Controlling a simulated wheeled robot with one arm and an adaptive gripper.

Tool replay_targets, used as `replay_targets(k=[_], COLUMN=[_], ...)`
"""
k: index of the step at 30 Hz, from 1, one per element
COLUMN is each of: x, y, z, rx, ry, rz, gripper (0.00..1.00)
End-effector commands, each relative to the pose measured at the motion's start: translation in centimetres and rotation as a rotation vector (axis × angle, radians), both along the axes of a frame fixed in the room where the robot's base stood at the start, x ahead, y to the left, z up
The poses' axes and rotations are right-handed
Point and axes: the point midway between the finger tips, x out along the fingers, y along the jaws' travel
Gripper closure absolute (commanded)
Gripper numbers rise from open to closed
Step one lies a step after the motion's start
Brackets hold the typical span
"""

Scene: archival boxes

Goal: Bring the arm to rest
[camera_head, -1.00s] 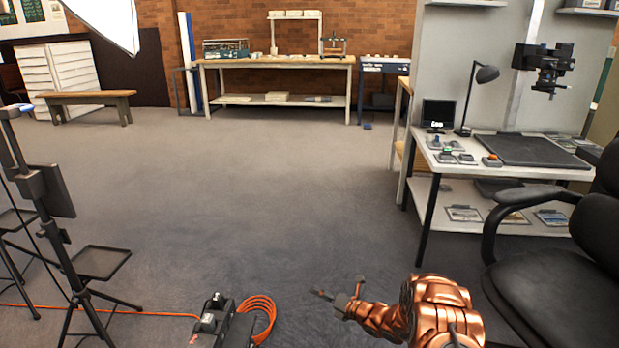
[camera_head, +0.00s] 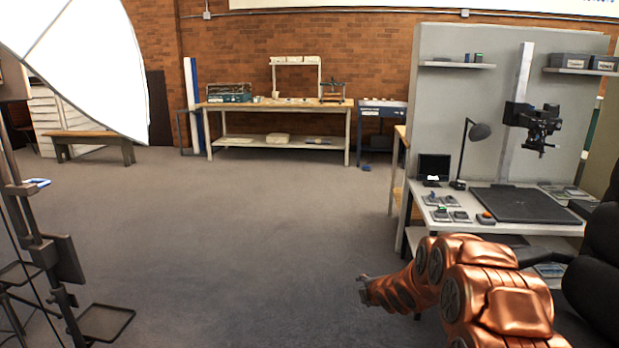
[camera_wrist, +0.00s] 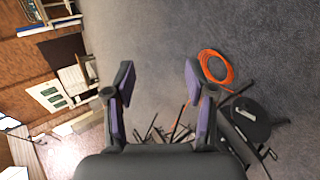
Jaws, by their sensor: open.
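My copper-coloured arm reaches in from the lower right of the head view. My gripper (camera_head: 364,290) is at its left end, small and partly turned away there, above open floor. In the wrist view my gripper (camera_wrist: 157,90) shows two dark fingers with purple inner pads, spread well apart. Nothing is between them but the view of the floor and stand legs beyond. The gripper is open and empty and touches nothing that I can see.
A copy-stand table (camera_head: 460,222) and a black chair (camera_head: 597,262) stand close on the right. A light stand (camera_head: 58,262) with a white softbox (camera_head: 85,60) is at left. An orange cable (camera_wrist: 230,70) lies on the floor. The middle floor (camera_head: 270,215) is clear.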

Motion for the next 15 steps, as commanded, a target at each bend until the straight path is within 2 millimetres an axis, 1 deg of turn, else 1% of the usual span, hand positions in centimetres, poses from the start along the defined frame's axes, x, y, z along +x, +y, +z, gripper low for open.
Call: replay_targets(k=[1, 2, 6, 8, 9, 11, 12, 14, 15], x=[-0.9, -1.5, -4.4, -5.9, -6.9, -8.7, -9.8, -11.6, -12.7], y=[-0.5, -0.9, -2.4, -3.0, -3.3, -3.9, -4.2, -4.6, -4.9], z=[2.6, 3.3, 7.1, 8.7, 9.7, 11.0, 12.1, 13.4, 14.5], rx=[0.016, 0.026, 0.078, 0.100, 0.117, 0.138, 0.154, 0.175, 0.192], ry=[0.023, 0.045, 0.125, 0.161, 0.182, 0.221, 0.240, 0.275, 0.293], rz=[-0.047, -0.078, -0.223, -0.288, -0.330, -0.395, -0.437, -0.502, -0.544], gripper=[0.45, 0.45, 0.45, 0.45, 0.45, 0.45, 0.45, 0.45, 0.45])
